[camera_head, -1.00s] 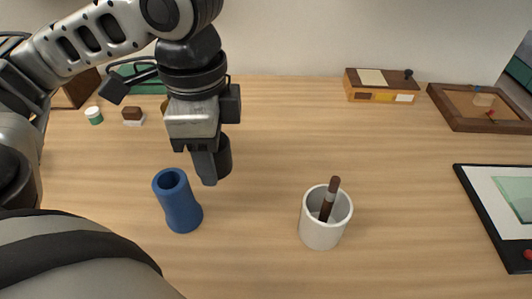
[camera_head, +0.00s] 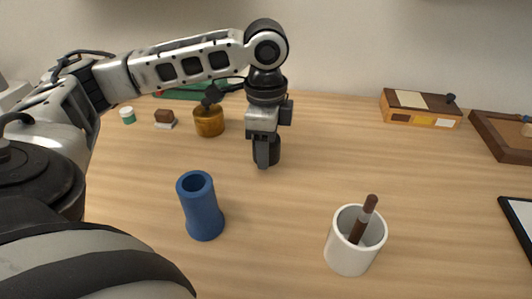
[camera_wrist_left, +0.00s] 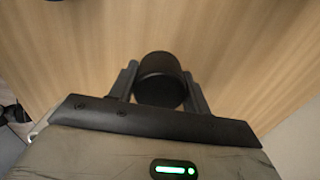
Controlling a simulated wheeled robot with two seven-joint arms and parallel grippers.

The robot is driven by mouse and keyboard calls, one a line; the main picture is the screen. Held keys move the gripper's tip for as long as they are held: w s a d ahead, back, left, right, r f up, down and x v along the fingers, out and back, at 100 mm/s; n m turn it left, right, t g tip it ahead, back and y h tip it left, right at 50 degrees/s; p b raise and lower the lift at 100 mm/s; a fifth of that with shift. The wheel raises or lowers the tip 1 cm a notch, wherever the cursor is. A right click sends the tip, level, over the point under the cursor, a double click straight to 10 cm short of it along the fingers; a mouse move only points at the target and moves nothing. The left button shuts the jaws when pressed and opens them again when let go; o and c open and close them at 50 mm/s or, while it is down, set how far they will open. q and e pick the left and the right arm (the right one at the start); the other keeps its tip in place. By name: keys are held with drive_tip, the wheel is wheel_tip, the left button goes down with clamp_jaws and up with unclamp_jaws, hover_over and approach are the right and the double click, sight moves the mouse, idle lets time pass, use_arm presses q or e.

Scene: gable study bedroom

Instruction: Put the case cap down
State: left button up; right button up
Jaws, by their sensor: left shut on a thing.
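The case cap (camera_head: 274,151) is a dark, short cylinder in the head view, partly hidden behind a finger. My left gripper (camera_head: 266,152) points down and is shut on it. In the left wrist view the cap (camera_wrist_left: 160,82) sits upright between the two fingers of the left gripper (camera_wrist_left: 160,88), with wood tabletop behind it. Its underside is at or close to the table; I cannot tell if it touches. My right gripper is not in view.
A blue vase (camera_head: 202,212) and a white cup (camera_head: 347,250) holding a brown stick stand nearer on the table (camera_head: 400,165). An amber jar (camera_head: 209,123) is left of the gripper. A wooden box (camera_head: 420,110) stands back right. Table between gripper and box is clear.

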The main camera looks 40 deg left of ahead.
use_arm(q)
wheel_tip(320, 180, down, 3)
drive_tip(key=shift+w+b, duration=0.1)
drive_tip(key=shift+b, duration=0.2)
drive_tip(key=shift+a+f, duration=0.1)
drive_tip(key=shift+f, duration=0.15)
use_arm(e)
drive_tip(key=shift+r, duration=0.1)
use_arm(q)
drive_tip(key=o, duration=1.2)
drive_tip(key=shift+f, duration=0.1)
drive_tip(key=shift+c, duration=0.2)
drive_tip(key=shift+o, duration=0.7)
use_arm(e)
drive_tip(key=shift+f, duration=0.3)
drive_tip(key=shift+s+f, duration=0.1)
use_arm(q)
wheel_tip(320, 180, up, 12)
drive_tip(key=shift+f+p, duration=0.25)
drive_tip(key=shift+p, duration=0.95)
drive_tip(key=shift+r, duration=0.45)
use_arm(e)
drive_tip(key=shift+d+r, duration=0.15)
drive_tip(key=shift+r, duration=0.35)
